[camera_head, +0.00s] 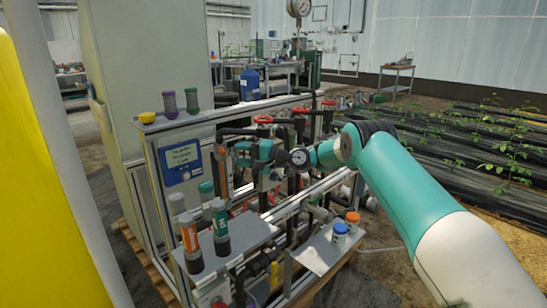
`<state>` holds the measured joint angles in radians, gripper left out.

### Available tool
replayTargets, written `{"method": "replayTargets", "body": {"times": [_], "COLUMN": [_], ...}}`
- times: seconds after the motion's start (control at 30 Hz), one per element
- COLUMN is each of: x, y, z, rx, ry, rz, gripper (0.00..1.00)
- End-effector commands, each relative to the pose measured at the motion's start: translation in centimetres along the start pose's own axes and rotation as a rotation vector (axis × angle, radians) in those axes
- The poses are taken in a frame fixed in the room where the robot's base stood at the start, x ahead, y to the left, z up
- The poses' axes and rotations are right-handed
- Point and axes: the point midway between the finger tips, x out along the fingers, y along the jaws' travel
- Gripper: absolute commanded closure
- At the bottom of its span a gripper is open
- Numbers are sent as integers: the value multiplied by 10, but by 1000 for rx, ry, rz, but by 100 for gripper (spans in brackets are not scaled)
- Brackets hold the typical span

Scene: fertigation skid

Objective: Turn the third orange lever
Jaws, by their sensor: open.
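The skid has red-orange valve handles among its pipes, small and partly hidden behind my arm. An upright orange handle (222,166) stands right of the blue-framed panel. More orange-red pieces (285,211) show lower, along the lower pipes. I cannot tell from this view which one is the third orange lever. My teal and white arm reaches in from the lower right, and its wrist is over the middle of the skid. My gripper (263,176) is small there, open, among the pipes and in front of the panel's right side. Whether it touches a lever cannot be made out.
Red handwheels (263,119) line the upper pipes. Orange-labelled cylinders (189,232) stand on the front left shelf. Blue-capped and orange-capped jars (339,233) stand on the front right shelf. A tall grey cabinet (140,70) stands behind left.

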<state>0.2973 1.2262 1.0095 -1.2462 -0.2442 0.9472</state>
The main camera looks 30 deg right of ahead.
Motion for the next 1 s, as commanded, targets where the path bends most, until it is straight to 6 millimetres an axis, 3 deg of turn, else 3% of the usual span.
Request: {"method": "replayTargets", "body": {"times": [0.2,0.43,0.6,0.9,1.0], "x": [-59,-102,-116,-118,-115], "y": [-1,0,0,1,-2], "z": [-1,-1,0,0,3], "rx": [3,2,0,1,-6], "ry": [4,1,-1,-2,-8], "rz": [1,0,0,0,7], "gripper": [57,57,57,57,80]}}
